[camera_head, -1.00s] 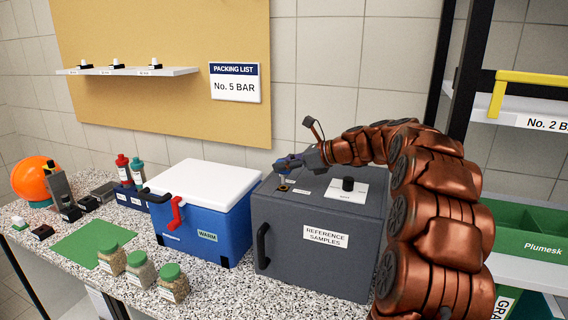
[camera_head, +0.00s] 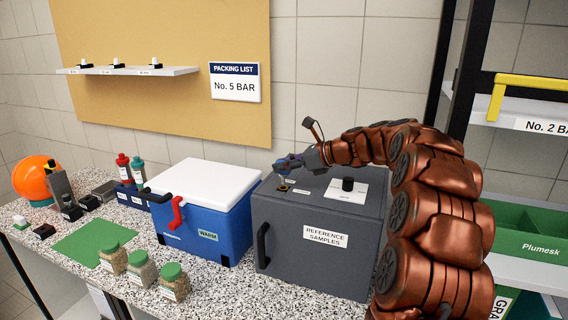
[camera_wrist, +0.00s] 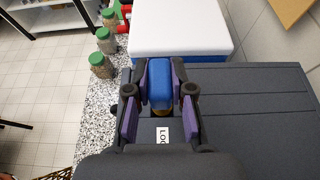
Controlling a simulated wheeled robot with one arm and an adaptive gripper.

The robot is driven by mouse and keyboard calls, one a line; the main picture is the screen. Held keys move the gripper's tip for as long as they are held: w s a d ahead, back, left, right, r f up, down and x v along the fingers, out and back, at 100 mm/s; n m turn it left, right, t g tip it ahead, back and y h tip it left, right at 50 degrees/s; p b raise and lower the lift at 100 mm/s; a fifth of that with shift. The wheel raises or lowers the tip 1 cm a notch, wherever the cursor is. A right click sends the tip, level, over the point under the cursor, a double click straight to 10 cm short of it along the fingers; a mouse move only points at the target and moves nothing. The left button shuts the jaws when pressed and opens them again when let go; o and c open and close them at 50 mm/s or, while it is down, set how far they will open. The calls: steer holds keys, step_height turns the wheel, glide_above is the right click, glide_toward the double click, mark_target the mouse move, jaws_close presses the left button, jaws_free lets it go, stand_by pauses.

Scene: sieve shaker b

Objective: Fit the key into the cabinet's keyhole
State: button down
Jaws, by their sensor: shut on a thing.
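The cabinet (camera_head: 300,250) is a dark grey box labelled "REFERENCE SAMPLES". Its keyhole (camera_head: 283,188) is a brass-coloured ring on the top, near the left edge. My gripper (camera_head: 284,166) is just above it, pointing down. In the wrist view my gripper (camera_wrist: 160,88) is shut on the key (camera_wrist: 160,80), with the blue key head between purple finger pads. A bit of the brass ring (camera_wrist: 160,113) shows beside the key head. The key's lower end is too small or hidden to tell whether it is in the keyhole or above it.
A black knob (camera_head: 348,184) on a white plate is on the cabinet top. A blue cooler (camera_head: 195,228) with a white lid stands close to the left. Jars (camera_head: 141,270) stand at the counter's front. A green mat (camera_head: 95,243) lies farther left.

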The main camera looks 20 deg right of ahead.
mark_target(287, 175)
steer(key=shift+f+b, duration=0.3)
steer(key=shift+f, duration=1.55)
stand_by(0.3)
steer(key=c, duration=0.9)
jaws_free()
steer(key=shift+c, duration=0.2)
step_height(287, 175, up, 10)
steer(key=s+a+f+n+g+h, duration=0.1)
steer(key=s+a+f+n+g, duration=0.2)
steer(key=s+a+f+n, duration=0.45)
steer(key=s+a+f+n+g+h, duration=0.1)
steer(key=s+a+f+n+g, duration=0.3)
steer(key=s+a, duration=0.75)
steer(key=s+d+f+n+g+h, duration=0.1)
steer(key=s+f+n+h, duration=0.1)
steer(key=s+n, duration=0.3)
steer(key=s+d+f+n+g+h, duration=0.1)
steer(key=s+f+n, duration=0.4)
steer(key=s, duration=0.9)
steer(key=s+d+f+n+g+h, duration=0.2)
steer(key=s+d+f+n+h, duration=0.1)
steer(key=s, duration=0.7)
steer(key=shift+s+f+n+h, duration=0.25)
steer(key=shift+f+n+h, duration=0.45)
steer(key=shift+n, duration=0.55)
